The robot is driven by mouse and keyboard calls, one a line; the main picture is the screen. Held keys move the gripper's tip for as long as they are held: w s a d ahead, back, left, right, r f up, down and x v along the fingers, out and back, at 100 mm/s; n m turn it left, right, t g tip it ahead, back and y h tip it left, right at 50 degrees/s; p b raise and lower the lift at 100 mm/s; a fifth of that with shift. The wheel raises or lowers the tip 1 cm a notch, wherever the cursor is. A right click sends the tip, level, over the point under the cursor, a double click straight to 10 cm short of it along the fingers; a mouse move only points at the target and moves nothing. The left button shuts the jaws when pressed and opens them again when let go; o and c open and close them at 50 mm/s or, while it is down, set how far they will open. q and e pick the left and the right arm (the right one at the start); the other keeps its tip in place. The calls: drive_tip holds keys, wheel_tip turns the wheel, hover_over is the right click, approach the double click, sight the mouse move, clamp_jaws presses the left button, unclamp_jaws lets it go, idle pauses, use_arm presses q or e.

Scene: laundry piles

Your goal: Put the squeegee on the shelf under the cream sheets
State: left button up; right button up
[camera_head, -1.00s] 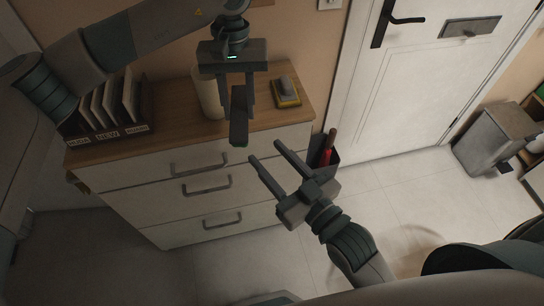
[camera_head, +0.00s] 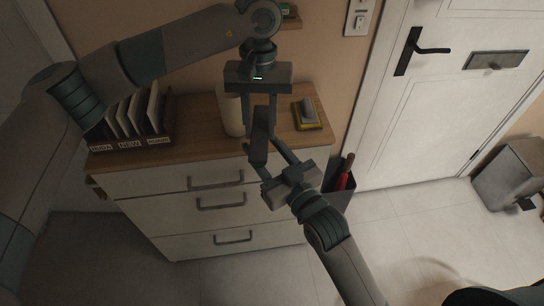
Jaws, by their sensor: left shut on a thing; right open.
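My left gripper (camera_head: 260,112) hangs over the front edge of a wooden-topped dresser, shut on a dark elongated thing, seemingly the squeegee (camera_head: 259,142), which points downward. My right gripper (camera_head: 260,150) is open, reaching up from below right. Its two fingers lie on either side of the lower part of the held thing in this view; I cannot tell whether they touch it. The cream sheets are not in view. A small piece of a wooden shelf (camera_head: 291,22) with a green item shows at the top, partly hidden by my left arm.
The dresser (camera_head: 185,150) carries a file rack (camera_head: 130,120), a pale cylinder (camera_head: 231,112) and a grey-and-yellow item (camera_head: 309,114). A dark bin (camera_head: 337,197) with a red-handled thing stands at its right. A white door (camera_head: 430,110) and grey bin (camera_head: 510,175) are farther right.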

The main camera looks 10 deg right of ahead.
drive_tip(key=shift+w+a, duration=0.2)
drive_tip(key=shift+w, duration=0.3)
drive_tip(key=shift+c, duration=0.6)
drive_tip(key=c, duration=1)
use_arm(q)
drive_tip(key=o, duration=1.2)
drive_tip(key=shift+o, duration=0.2)
wheel_tip(320, 180, up, 12)
drive_tip(key=w, duration=0.1)
drive_tip(key=shift+w+d, duration=0.2)
drive_tip(key=shift+w, duration=0.2)
